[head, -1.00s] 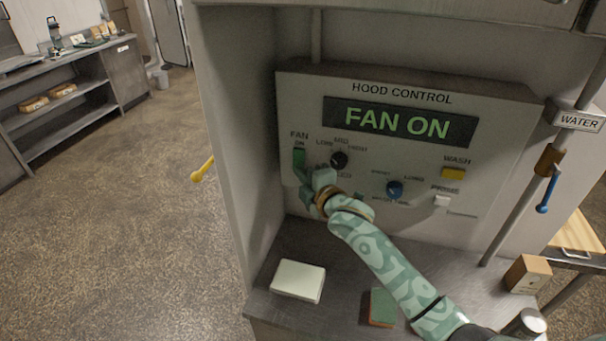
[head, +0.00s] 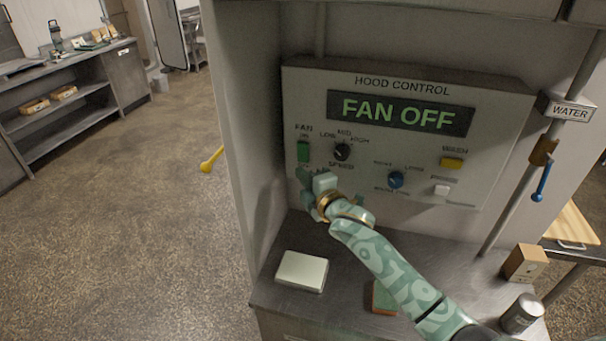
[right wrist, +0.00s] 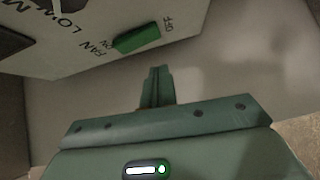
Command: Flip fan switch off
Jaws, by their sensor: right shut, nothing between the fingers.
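The hood control panel (head: 400,140) is on the wall, and its display (head: 400,114) reads FAN OFF in green letters. The green fan switch (head: 303,151) is at the panel's left side, below the FAN and ON labels. In the right wrist view the green switch (right wrist: 136,39) lies between the ON and OFF labels. My right gripper (head: 303,174) is just below the switch, its fingers shut and empty. In the right wrist view the shut fingers (right wrist: 157,72) are apart from the switch. My left gripper is not in view.
The panel also has a black speed knob (head: 342,152), a blue knob (head: 396,180), a yellow wash button (head: 452,162) and a white button (head: 441,190). A white block (head: 301,271), a sponge (head: 384,298), a small box (head: 525,263) and a can (head: 522,313) stand on the counter.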

